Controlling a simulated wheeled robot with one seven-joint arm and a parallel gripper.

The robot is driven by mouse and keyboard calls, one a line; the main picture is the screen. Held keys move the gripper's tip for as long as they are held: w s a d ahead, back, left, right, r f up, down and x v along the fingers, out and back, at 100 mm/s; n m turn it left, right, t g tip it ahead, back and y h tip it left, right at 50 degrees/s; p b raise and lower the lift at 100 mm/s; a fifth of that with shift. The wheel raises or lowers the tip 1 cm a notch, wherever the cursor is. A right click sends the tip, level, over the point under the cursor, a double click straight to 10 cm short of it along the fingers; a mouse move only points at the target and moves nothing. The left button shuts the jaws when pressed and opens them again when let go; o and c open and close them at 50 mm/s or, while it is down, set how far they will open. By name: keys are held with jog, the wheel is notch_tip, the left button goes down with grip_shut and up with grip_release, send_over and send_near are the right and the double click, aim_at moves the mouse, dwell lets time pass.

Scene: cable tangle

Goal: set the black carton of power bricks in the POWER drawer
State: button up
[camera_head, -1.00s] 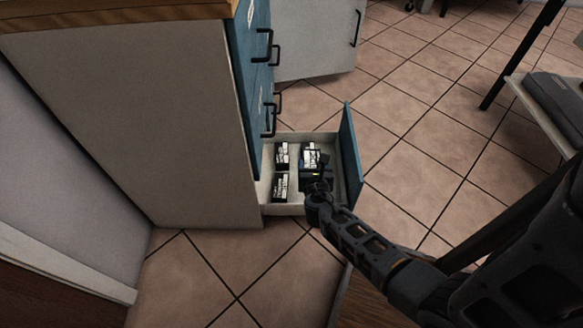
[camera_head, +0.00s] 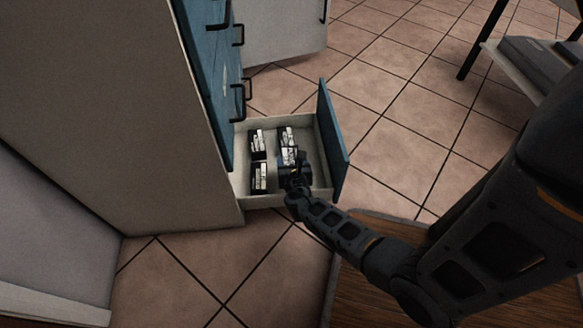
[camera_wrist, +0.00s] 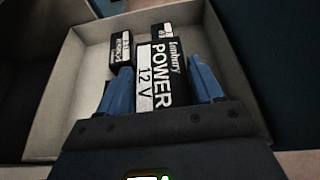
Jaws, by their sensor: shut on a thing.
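The black carton (camera_wrist: 155,62), with a white label reading POWER 12 V, is between the blue fingers of my gripper (camera_wrist: 158,88) in the wrist view. My gripper is shut on it. In the head view the carton (camera_head: 289,155) and my gripper (camera_head: 293,172) are inside the open bottom drawer (camera_head: 325,192), on its right side. Whether the carton touches the drawer floor cannot be told. The drawer has a blue front and pale inner walls; no label on its front shows.
Other black labelled cartons stand in the drawer: one at the back left (camera_head: 257,146), one at the front left (camera_head: 260,178) and one behind mine (camera_head: 287,136). The blue cabinet front (camera_head: 205,70) with black handles rises above. Tiled floor (camera_head: 385,150) is clear to the right.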

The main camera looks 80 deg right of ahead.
jog(key=shift+f+b, duration=0.3)
jog(key=shift+f, duration=0.6)
jog(key=shift+f+b, duration=0.4)
jog(key=shift+f, duration=0.2)
jog(key=o, duration=1.3)
jog(key=shift+r, duration=0.1)
